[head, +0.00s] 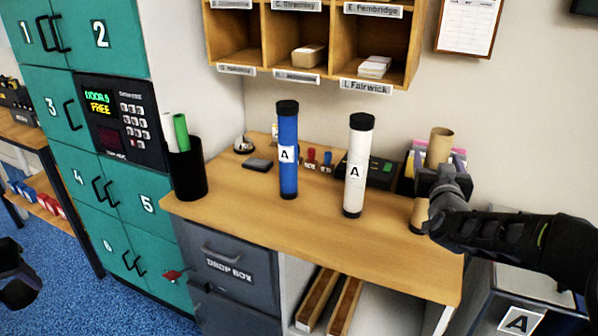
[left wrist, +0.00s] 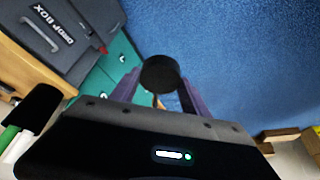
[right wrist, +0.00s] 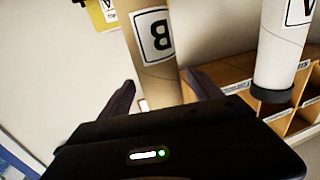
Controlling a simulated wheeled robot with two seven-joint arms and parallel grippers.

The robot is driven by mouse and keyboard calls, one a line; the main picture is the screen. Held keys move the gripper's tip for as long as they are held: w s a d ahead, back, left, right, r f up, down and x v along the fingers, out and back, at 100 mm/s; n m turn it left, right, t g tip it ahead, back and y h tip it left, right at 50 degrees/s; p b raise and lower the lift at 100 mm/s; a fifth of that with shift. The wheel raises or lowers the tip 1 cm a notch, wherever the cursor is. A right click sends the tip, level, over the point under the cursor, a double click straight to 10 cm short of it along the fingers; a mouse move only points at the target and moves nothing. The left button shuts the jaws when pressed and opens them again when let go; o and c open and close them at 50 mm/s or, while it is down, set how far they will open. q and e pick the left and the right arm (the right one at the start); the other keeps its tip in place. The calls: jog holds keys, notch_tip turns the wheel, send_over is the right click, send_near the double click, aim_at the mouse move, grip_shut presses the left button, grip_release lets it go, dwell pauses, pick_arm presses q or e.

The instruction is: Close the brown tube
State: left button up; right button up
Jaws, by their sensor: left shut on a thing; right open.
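The brown tube (head: 440,147) stands upright at the right end of the counter, its top uncapped and partly hidden by my right gripper (head: 447,182). In the right wrist view the brown tube (right wrist: 152,62), with a B label, lies between the fingers of my right gripper, which is open. I cannot tell if a finger touches it. My left gripper is shut on a round black cap (left wrist: 160,75), seen in the left wrist view over the blue floor. In the head view my left gripper (head: 12,268) is at the lower left edge, away from the counter.
A blue tube (head: 288,180) and a white tube (head: 354,190), both black-capped and labelled A, stand on the counter (head: 300,230). A black holder (head: 187,178) with rolls stands at its left end. Green lockers (head: 125,185) are at left. Wooden pigeonholes (head: 335,30) hang above.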

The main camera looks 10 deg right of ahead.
jog(key=p+x, duration=0.1)
jog(key=x, duration=0.2)
jog(key=shift+w, duration=0.3)
dwell(0.3)
grip_shut()
dwell(0.7)
